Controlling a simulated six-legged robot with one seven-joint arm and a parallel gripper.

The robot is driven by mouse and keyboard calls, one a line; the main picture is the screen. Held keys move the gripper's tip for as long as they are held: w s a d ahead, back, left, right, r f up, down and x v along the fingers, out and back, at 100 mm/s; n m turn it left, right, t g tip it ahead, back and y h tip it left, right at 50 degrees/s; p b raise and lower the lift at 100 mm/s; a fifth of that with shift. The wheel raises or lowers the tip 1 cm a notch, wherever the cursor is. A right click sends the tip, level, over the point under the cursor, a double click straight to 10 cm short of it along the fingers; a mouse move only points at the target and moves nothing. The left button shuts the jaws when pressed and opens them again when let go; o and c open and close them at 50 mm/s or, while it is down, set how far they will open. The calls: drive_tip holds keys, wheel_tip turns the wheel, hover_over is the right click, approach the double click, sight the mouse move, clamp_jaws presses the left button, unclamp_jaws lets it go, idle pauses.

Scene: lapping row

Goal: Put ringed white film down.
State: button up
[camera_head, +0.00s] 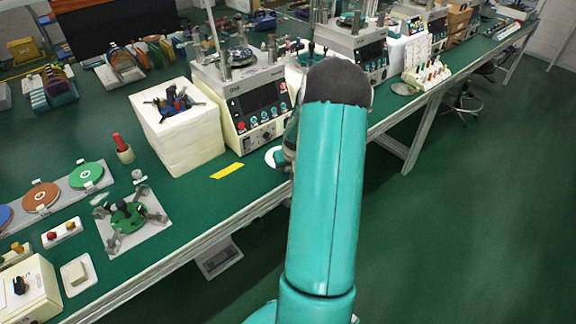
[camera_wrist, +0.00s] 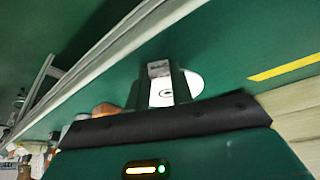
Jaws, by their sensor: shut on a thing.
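The ringed white film (camera_wrist: 192,84) is a thin white disc with a dark ring mark, seen between and beside my fingers in the wrist view. My gripper (camera_wrist: 163,84) is shut on it. In the head view the film (camera_head: 271,157) shows as a white edge at the bench's front part, right of the yellow strip. My gripper (camera_head: 288,152) is mostly hidden there behind my teal arm. The film is over or on the green bench top (camera_wrist: 225,50); I cannot tell whether it touches it.
A yellow strip (camera_head: 227,171) lies on the bench left of the film. A white block (camera_head: 185,140) and a lapping machine (camera_head: 245,100) stand behind. A plate with a green fixture (camera_head: 130,220) is farther left. The bench's front edge (camera_head: 225,232) is close.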

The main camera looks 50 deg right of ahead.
drive_tip(key=o, duration=0.9)
drive_tip(key=shift+o, duration=0.2)
drive_tip(key=v, duration=1.2)
drive_tip(key=w+a+r+n, duration=0.2)
drive_tip(key=a+r, duration=0.5)
drive_tip(key=a, duration=0.4)
drive_tip(key=w+a+r+n, duration=0.1)
drive_tip(key=w+a+r, duration=0.1)
drive_tip(key=a+r, duration=0.75)
drive_tip(key=s+a+r+n+t+y, duration=0.1)
drive_tip(key=s+a+r+n, duration=0.1)
drive_tip(key=s+a, duration=0.4)
drive_tip(key=s+a+r+n+t+y, duration=0.1)
drive_tip(key=s+a, duration=0.5)
drive_tip(key=a, duration=1.1)
drive_tip(key=shift+s+a+r+n+y, duration=0.15)
drive_tip(key=shift+s+r+n+y, duration=0.15)
drive_tip(key=shift+s+r+n, duration=0.15)
